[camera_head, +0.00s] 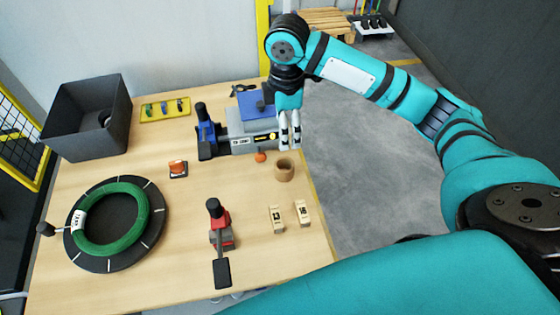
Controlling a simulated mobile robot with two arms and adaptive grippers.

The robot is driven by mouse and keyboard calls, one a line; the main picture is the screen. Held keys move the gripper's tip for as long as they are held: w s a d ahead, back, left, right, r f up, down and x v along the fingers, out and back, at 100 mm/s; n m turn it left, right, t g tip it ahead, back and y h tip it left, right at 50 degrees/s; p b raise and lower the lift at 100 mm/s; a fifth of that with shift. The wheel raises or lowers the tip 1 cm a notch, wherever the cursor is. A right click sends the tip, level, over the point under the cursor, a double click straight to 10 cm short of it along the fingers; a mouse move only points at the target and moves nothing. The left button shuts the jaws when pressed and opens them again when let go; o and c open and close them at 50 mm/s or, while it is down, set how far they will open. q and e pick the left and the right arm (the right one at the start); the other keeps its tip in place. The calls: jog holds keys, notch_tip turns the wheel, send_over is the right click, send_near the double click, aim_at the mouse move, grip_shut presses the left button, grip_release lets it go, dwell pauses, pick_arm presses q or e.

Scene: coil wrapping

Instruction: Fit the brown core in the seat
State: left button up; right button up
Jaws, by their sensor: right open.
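The brown core (284,170), a short hollow ring, stands upright on the wooden table near its right edge. My right gripper (289,131) points down behind the core, beside the right end of the grey machine (245,134). Its pale fingers are open and hold nothing that I can see. The fingers look apart from the core. I cannot tell for sure which part is the seat. My left gripper is not in view.
A green coil (111,219) lies on a black round turntable (78,255) at left. A red clamp (222,238) and two numbered blocks, one of them at the right (302,212), stand in front. A dark bin (88,123) and yellow tray (152,107) are behind. Mid-table is mostly free.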

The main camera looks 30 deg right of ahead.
jog(key=p, duration=0.1)
send_over(284, 166)
jog(key=s, duration=0.2)
notch_tip(284, 166, down, 7)
jog(key=f, duration=0.3)
jog(key=shift+w+a+p, duration=0.2)
jog(key=shift+a+p, duration=0.05)
jog(key=shift+p, duration=0.15)
jog(key=f, duration=0.2)
jog(key=f+p, duration=0.1)
jog(key=shift+s+a+f, duration=0.1)
jog(key=shift+a+f, duration=0.1)
jog(key=shift+f, duration=0.5)
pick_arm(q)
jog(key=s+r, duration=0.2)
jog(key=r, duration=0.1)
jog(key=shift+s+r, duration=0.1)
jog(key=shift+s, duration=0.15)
pick_arm(e)
jog(key=shift+f, duration=0.15)
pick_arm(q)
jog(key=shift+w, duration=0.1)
pick_arm(e)
jog(key=c, duration=1.3)
jog(key=shift+o, duration=0.2)
